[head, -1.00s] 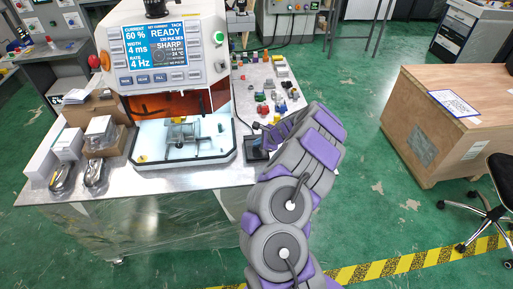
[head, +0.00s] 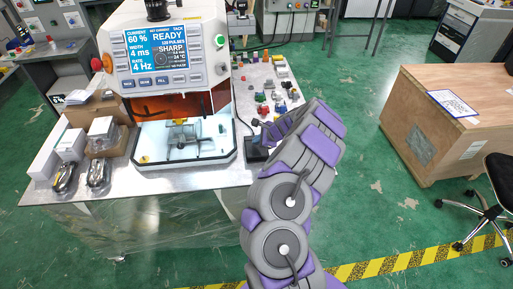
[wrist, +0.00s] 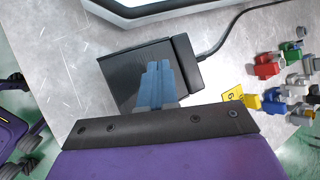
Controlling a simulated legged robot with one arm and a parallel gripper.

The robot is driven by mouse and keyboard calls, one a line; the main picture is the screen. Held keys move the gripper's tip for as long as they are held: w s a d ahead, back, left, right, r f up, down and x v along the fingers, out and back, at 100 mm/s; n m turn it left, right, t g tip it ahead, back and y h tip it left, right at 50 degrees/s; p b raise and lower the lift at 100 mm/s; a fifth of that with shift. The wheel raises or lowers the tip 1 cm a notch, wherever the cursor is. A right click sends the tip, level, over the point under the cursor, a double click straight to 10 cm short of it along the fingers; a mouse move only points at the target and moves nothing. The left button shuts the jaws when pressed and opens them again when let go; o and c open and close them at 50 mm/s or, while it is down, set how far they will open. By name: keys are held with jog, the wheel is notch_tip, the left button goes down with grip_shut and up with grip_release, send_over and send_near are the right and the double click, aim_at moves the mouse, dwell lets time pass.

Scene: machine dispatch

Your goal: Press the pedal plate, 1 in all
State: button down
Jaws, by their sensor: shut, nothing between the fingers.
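The pedal (wrist: 110,82) is a dark flat plate with a black raised housing (wrist: 187,62) at its right end and a cable leading away. It lies on the metal table. In the head view the pedal (head: 255,153) shows as a small black block right of the machine, partly hidden by my arm. My gripper (wrist: 159,66) shows in the wrist view as two blue fingers shut together, with nothing between them. The fingertips overlap the plate's right part, near the housing. I cannot tell whether they touch it.
A white machine (head: 165,55) with a lit READY screen (head: 163,50) stands left of the pedal. Small coloured parts (head: 275,102) lie behind the pedal. Boxes (head: 68,147) stand at the table's left. A wooden crate (head: 450,130) is on the floor at right.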

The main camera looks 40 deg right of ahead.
aim_at(258, 147)
jog(key=shift+w+d+r+p, duration=0.1)
jog(key=shift+r+p, duration=0.85)
jog(key=shift+r, duration=0.25)
jog(key=shift+w+d+r+p, duration=0.1)
jog(key=shift+r+p, duration=0.85)
jog(key=shift+r, duration=0.2)
